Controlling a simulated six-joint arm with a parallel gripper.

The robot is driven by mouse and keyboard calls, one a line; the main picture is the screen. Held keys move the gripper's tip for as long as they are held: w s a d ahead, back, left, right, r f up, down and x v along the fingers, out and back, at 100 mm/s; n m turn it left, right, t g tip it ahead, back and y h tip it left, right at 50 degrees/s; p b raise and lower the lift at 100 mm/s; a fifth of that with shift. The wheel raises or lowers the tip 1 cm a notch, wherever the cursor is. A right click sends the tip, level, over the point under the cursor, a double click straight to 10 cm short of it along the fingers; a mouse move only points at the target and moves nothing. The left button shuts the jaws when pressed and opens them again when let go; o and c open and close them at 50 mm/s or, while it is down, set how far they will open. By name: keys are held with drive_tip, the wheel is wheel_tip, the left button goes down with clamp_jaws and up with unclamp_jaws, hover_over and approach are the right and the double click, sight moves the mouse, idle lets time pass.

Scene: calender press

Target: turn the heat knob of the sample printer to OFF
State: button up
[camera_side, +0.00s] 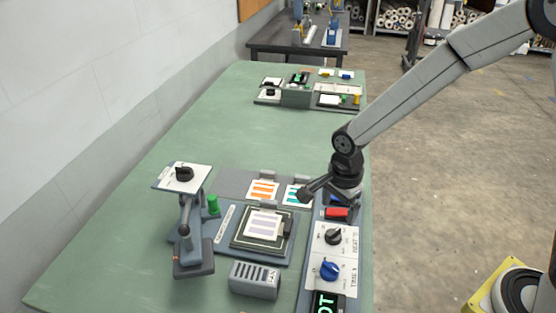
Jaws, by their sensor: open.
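The sample printer stands at the front of the green table, with a control strip (316,239) along its right side. On a white plate of this strip sits a black knob (334,237), beside lettering that seems to read HEAT. Its pointer setting is too small to read. A blue knob (329,270) sits on the plate nearer the camera, apparently marked TIME. A dark display (326,303) at the near end shows green letters ending in "OT", cut by the frame edge. My gripper (326,193) is open above the far end of the strip, beyond the black knob and not touching it.
A red switch (338,213) lies between my gripper and the black knob. Left are a sample bed (262,228), a green knob (213,205) and a lever stand (187,230) with a raised plate. A grey slotted box (254,280) stands in front. The table's middle is clear.

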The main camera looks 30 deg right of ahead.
sight(334, 231)
drive_tip(key=shift+f, duration=0.15)
drive_tip(key=shift+f, duration=3.75)
clamp_jaws()
